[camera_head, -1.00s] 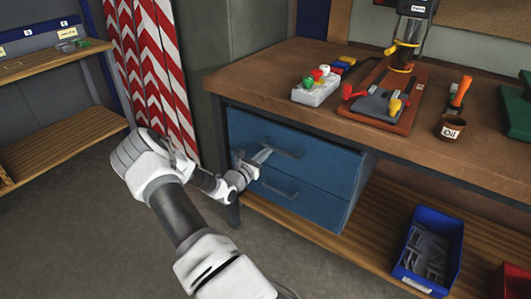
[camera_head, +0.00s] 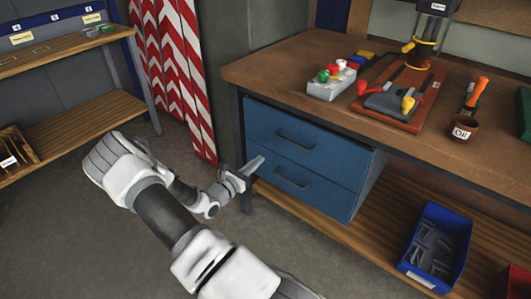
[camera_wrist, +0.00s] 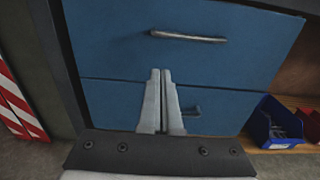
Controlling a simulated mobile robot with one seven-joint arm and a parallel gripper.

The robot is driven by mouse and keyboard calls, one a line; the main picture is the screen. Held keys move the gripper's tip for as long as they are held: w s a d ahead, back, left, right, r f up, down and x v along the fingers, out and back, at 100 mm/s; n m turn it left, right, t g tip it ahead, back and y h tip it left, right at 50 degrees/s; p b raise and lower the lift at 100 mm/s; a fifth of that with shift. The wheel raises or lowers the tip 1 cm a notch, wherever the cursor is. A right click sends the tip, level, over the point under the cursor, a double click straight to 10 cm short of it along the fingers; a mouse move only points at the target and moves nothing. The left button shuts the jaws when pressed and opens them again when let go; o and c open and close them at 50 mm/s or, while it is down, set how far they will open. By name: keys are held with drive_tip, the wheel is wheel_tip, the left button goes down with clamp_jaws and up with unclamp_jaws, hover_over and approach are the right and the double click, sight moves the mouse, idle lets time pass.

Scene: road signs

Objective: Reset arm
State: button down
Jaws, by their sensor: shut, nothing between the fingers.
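My gripper (camera_head: 255,165) is shut and empty in front of the blue drawer unit at the left end of the workbench. In the wrist view its two fingertips (camera_wrist: 161,74) are together, seen against the drawer fronts. The upper drawer (camera_head: 293,134) and the lower drawer (camera_head: 288,172) both look shut, each with a bar handle. In the wrist view the upper handle (camera_wrist: 188,36) is in clear sight, and the fingers partly cover the lower handle (camera_wrist: 192,111).
The workbench (camera_head: 300,60) carries a button box (camera_head: 332,86), a drill press base (camera_head: 398,103) and an oil pot (camera_head: 459,130). A blue bin (camera_head: 436,240) stands on the lower shelf. Red-white striped boards (camera_head: 180,70) stand behind my arm. Open floor lies left of the bench.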

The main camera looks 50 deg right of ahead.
drive_tip(key=shift+a, duration=0.4)
drive_tip(key=s+a+r+m+t+y, duration=0.1)
drive_tip(key=s+a+r+m+y, duration=0.5)
drive_tip(key=a+r, duration=0.5)
drive_tip(key=s+a+r+m+t+y, duration=0.2)
drive_tip(key=s+a+r+m+y, duration=0.5)
drive_tip(key=a, duration=0.5)
drive_tip(key=s+a+r+m+t+y, duration=0.1)
drive_tip(key=s+a+r+m+y, duration=0.4)
drive_tip(key=a+r, duration=0.65)
wheel_tip(320, 180, up, 17)
drive_tip(key=a+p, duration=0.1)
drive_tip(key=p, duration=1.6)
drive_tip(key=shift+r+m+p, duration=0.15)
drive_tip(key=shift+m+p, duration=0.2)
drive_tip(key=shift+m, duration=0.05)
drive_tip(key=shift+w, duration=0.1)
